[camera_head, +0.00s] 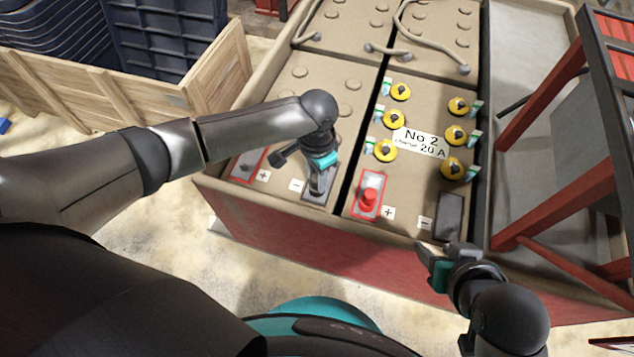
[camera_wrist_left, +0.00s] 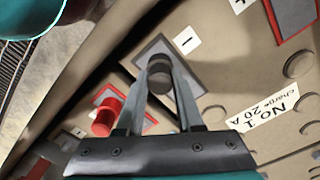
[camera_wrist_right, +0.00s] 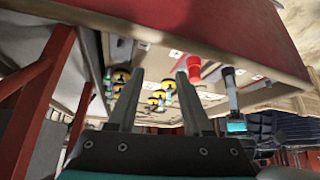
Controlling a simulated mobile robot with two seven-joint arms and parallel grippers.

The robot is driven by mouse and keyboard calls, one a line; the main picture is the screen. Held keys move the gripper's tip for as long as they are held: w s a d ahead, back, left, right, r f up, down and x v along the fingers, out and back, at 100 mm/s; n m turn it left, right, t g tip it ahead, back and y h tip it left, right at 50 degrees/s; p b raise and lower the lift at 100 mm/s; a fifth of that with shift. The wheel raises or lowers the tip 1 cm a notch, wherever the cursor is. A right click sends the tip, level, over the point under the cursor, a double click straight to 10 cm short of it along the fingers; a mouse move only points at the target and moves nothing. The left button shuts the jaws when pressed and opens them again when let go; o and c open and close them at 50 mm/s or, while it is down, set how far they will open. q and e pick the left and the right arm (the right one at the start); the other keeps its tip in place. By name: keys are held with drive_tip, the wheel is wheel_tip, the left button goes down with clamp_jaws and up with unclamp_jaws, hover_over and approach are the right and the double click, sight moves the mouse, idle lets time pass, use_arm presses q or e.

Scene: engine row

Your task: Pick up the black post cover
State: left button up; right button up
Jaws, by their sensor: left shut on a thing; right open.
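The black post cover (camera_wrist_left: 159,82) is a short dark cylinder over the grey pad beside a minus label on the No 1 battery, in the left wrist view. My left gripper (camera_head: 318,192) is shut on it, one finger on each side; it also shows in the left wrist view (camera_wrist_left: 160,72). In the head view the fingers mostly hide the cover. I cannot tell whether it still touches the pad. My right gripper (camera_head: 428,255) is open and empty near the front edge of the No 2 battery, and its spread fingers show in the right wrist view (camera_wrist_right: 152,98).
A red cap (camera_head: 369,198) stands on the No 2 battery's plus pad, close to my left gripper. Yellow caps (camera_head: 393,118) line that battery. A wooden crate (camera_head: 205,85) with dark bins stands at left. A red metal frame (camera_head: 550,195) rises at right.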

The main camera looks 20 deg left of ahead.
use_arm(q)
clamp_jaws()
drive_tip(key=shift+r, duration=0.15)
